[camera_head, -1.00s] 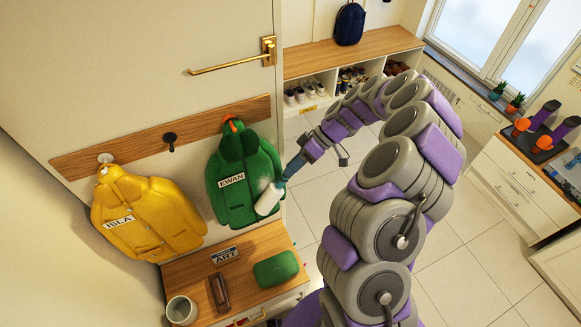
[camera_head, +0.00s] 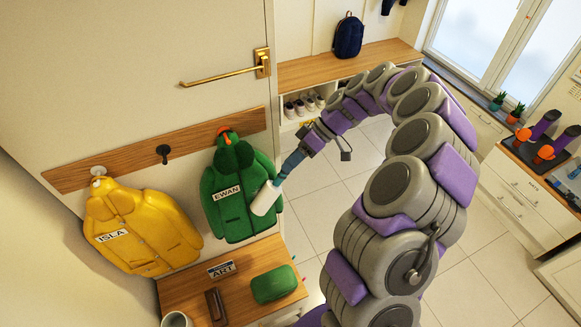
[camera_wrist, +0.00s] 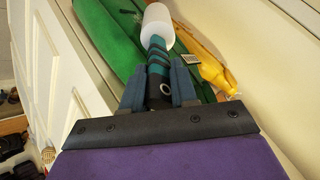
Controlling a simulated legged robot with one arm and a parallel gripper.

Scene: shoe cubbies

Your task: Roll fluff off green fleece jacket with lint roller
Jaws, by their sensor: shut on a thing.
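The green fleece jacket (camera_head: 228,205), labelled EWAN, hangs from an orange-red hook on the wooden rail. My gripper (camera_head: 303,150) is at the jacket's right and is shut on the teal handle of the lint roller (camera_head: 265,198). The white roller head lies over the right front of the jacket, at or very near the cloth; exact contact is unclear. In the wrist view my gripper (camera_wrist: 158,88) clasps the handle, with the white lint roller head (camera_wrist: 158,28) beyond it against the green jacket (camera_wrist: 110,40). I cannot make out distinct fluff now; the roller hides part of the cloth.
A yellow jacket (camera_head: 140,230), labelled ISLA, hangs to the left. Below is a wooden bench top (camera_head: 245,262) with a green case (camera_head: 273,283), a brown object (camera_head: 215,306), an ART sign (camera_head: 221,269) and a cup (camera_head: 177,320). Tiled floor is open behind my arm.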

